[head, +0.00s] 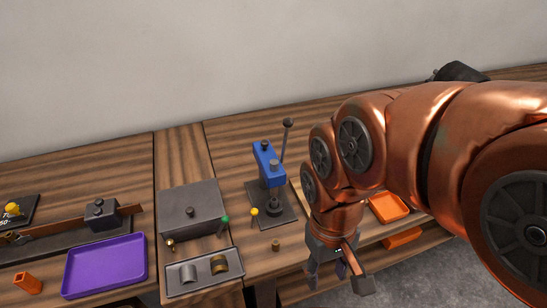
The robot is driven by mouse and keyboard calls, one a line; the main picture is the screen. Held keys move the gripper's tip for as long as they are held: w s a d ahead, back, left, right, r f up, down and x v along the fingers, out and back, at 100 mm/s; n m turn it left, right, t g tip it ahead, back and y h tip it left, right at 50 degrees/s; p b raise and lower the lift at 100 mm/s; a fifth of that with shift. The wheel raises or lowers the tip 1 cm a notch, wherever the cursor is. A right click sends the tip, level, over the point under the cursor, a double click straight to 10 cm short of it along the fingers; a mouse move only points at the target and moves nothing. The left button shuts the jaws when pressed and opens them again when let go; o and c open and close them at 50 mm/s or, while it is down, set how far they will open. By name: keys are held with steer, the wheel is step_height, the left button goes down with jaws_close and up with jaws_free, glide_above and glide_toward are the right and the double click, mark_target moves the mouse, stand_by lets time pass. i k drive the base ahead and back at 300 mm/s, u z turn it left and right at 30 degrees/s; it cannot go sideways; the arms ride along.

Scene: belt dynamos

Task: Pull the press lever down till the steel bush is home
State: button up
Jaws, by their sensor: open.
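The press (267,163) has a blue head on a dark base plate (286,213) in the middle of the bench. Its lever (285,140) stands up behind the head, leaning slightly right, with a dark knob (288,122) on top. A dark round part (274,203) sits under the head; I cannot tell whether it is the steel bush or part of the press. My gripper (327,270) is open and points down near the bench's front edge, right of and nearer than the press. It is apart from the lever and holds nothing visible.
A grey tray (236,282) holds a silver and a brass-coloured part. A grey box (190,207), green-topped pin (224,222), yellow-topped pin (254,213) and small brass piece (276,244) stand near the press. A purple tray (104,265) is left; an orange tray (389,207) is right.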

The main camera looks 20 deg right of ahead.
mark_target(288, 122)
steer(key=k, duration=1.3)
steer(key=u, duration=0.5)
steer(key=i, duration=0.95)
steer(key=u, duration=0.85)
steer(key=i, duration=0.3)
steer(key=u, duration=0.25)
